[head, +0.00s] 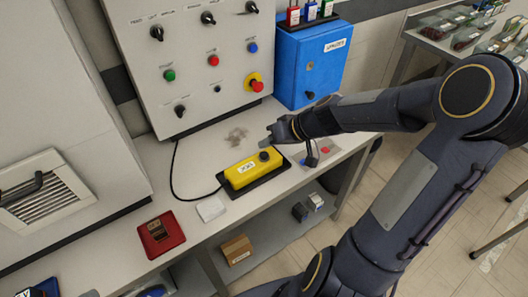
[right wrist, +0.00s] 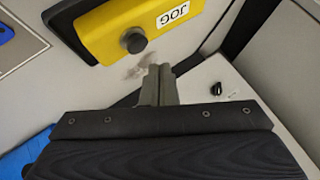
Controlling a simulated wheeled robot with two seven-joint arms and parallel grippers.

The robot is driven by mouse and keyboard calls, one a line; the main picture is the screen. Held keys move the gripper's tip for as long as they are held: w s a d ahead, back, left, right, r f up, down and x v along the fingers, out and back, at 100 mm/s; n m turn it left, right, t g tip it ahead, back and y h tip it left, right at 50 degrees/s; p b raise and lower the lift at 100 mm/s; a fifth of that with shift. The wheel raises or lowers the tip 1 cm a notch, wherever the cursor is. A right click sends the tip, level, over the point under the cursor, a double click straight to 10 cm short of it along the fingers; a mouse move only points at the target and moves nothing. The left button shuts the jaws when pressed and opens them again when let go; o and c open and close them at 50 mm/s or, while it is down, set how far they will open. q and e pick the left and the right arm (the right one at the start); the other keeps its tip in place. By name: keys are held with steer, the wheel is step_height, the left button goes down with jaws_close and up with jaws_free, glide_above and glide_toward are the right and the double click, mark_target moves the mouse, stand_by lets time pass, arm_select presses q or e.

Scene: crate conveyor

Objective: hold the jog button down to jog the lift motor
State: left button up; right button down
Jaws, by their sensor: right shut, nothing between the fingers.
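The yellow jog box (head: 247,172) lies on a black base on the bench, with a white JOG label and a cable. Its round black button (head: 264,156) is at the box's right end. In the right wrist view the jog box (right wrist: 100,22) shows at the top, with the black button (right wrist: 133,40) on it. My right gripper (head: 267,143) is just behind the button end. Its fingers (right wrist: 160,70) are shut and empty, and look apart from the button. I cannot tell their exact height above it. My left gripper is not in view.
A grey control panel (head: 190,60) with knobs and a red emergency button (head: 257,85) stands behind. A blue box (head: 312,65) with padlocks is beside it. A red tray (head: 160,235) and a white card (head: 210,208) lie on the bench at the left.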

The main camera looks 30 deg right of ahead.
mark_target(268, 156)
steer(key=shift+r+p, duration=1)
steer(key=shift+r, duration=0.95)
steer(key=s+a+r+p, duration=0.2)
steer(key=s+r, duration=0.2)
steer(key=s, duration=0.3)
steer(key=s+a+r+g+h+p, duration=0.1)
steer(key=s+a+r+p, duration=0.1)
steer(key=s, duration=0.5)
steer(key=s+a+r+h+p, duration=0.1)
steer(key=s+a+r+p, duration=0.1)
steer(key=s+a+r, duration=0.2)
steer(key=s+r, duration=0.1)
steer(key=s, duration=0.2)
steer(key=shift+r+m+p, duration=0.3)
steer(key=shift+r+p, duration=0.05)
steer(key=shift+s, duration=0.1)
